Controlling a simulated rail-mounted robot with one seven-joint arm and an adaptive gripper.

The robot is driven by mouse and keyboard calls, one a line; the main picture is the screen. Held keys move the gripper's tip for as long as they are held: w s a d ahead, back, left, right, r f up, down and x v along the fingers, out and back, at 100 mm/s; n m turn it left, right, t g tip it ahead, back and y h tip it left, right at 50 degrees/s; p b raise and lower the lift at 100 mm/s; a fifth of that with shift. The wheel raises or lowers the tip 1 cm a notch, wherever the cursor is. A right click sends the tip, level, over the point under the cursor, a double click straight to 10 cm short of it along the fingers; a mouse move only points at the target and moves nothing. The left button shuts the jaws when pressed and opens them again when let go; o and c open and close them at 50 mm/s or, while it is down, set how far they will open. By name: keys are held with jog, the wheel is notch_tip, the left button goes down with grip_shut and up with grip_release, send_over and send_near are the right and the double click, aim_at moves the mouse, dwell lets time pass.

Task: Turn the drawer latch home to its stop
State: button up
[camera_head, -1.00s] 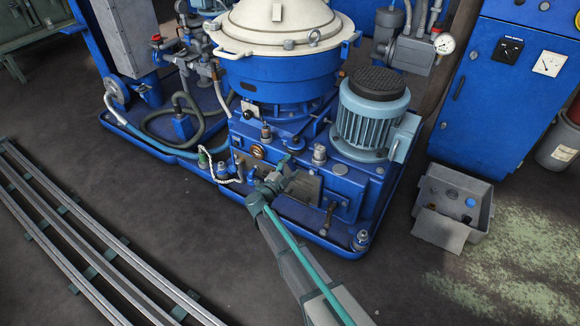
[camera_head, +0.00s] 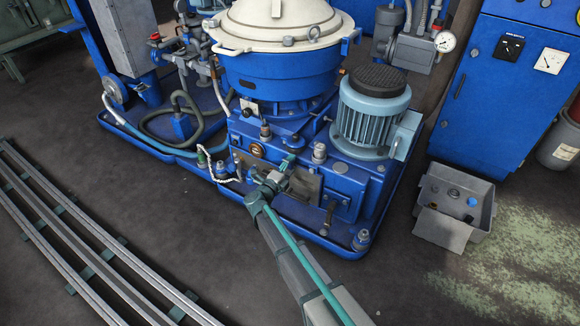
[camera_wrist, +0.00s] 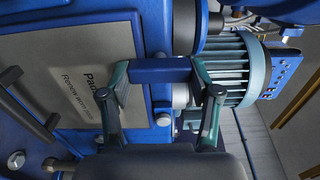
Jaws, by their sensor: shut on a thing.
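My gripper (camera_wrist: 162,82) has its two teal-and-grey fingers at either end of a short blue bar (camera_wrist: 160,70), which looks like the drawer latch. The fingers are shut on the bar, which lies nearly level across the wrist view. The drawer front (camera_wrist: 65,80) is a grey panel with a partly readable printed label, left of the gripper. In the head view, my gripper (camera_head: 281,172) is at the front of the blue separator base. The arm hides most of the latch there, and its stop cannot be made out.
A dark bar handle (camera_wrist: 28,115) stands out at the left of the panel. The finned motor (camera_head: 371,120) is above and right of my gripper. A grey open box (camera_head: 454,208) sits on the floor at right.

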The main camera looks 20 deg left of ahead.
dwell(0.3)
jog(key=o, duration=1.1)
jog(key=shift+o, duration=0.2)
jog(key=s+a, duration=0.1)
jog(key=s, duration=1.1)
jog(key=shift+a, duration=0.25)
